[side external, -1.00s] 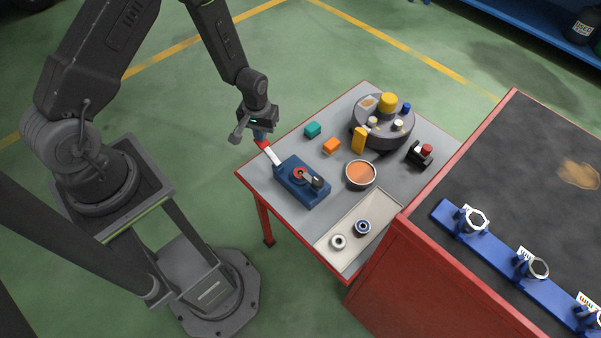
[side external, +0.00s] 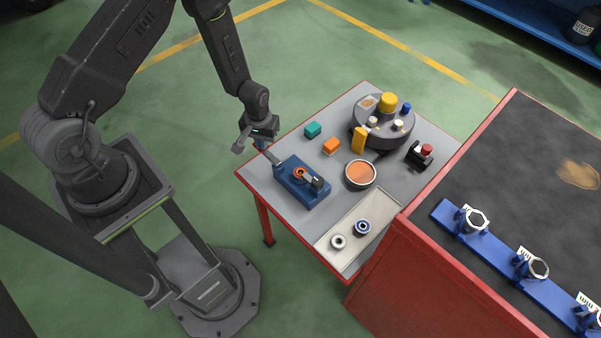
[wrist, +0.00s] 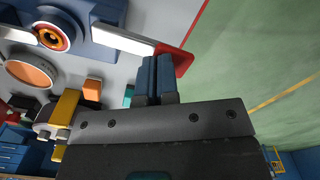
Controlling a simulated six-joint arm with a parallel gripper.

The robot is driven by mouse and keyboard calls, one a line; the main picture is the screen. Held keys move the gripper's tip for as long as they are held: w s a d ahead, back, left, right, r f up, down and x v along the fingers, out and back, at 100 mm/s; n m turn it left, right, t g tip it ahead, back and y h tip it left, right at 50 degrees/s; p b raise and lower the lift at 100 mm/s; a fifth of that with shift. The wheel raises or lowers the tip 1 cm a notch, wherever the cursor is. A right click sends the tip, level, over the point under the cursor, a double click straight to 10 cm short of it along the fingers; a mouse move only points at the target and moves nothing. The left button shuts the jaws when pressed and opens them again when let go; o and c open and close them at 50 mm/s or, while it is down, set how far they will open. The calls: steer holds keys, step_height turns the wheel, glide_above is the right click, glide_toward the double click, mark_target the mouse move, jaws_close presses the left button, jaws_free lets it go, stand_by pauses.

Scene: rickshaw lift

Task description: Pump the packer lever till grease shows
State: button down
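The blue packer (side external: 303,191) stands on the grey table, with an orange ring around a dark centre on top (side external: 300,174). The ring also shows in the wrist view (wrist: 51,37). Its lever (side external: 273,157) reaches out toward the table's left corner. In the wrist view the lever is pale (wrist: 122,40) with a red end (wrist: 182,61). My gripper (side external: 262,143) is at the lever's outer end. Its two blue fingers (wrist: 156,76) are close together and overlap the red end in view. Nothing shows between them; I cannot tell exact contact.
An orange-filled round tin (side external: 360,175), an orange block (side external: 331,146), a teal block (side external: 313,130) and a yellow piece (side external: 359,140) stand near the packer. A round grey stand (side external: 372,135) is behind. A pale tray (side external: 350,257) holds two rings in front.

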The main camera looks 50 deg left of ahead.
step_height(320, 180, up, 9)
steer(key=shift+f, duration=0.2)
stand_by(0.6)
stand_by(0.6)
steer(key=s+d+r+m+t, duration=0.2)
steer(key=r, duration=0.9)
steer(key=s+d+r+m+t, duration=0.1)
steer(key=d+r, duration=0.1)
steer(key=r, duration=1)
steer(key=s+d+r+m+t, duration=0.2)
steer(key=s+d+r+m, duration=0.1)
steer(key=s+r, duration=0.7)
steer(key=s, duration=0.3)
steer(key=shift+s+r+t, duration=0.25)
steer(key=shift+t, duration=0.05)
steer(key=shift+d, duration=0.1)
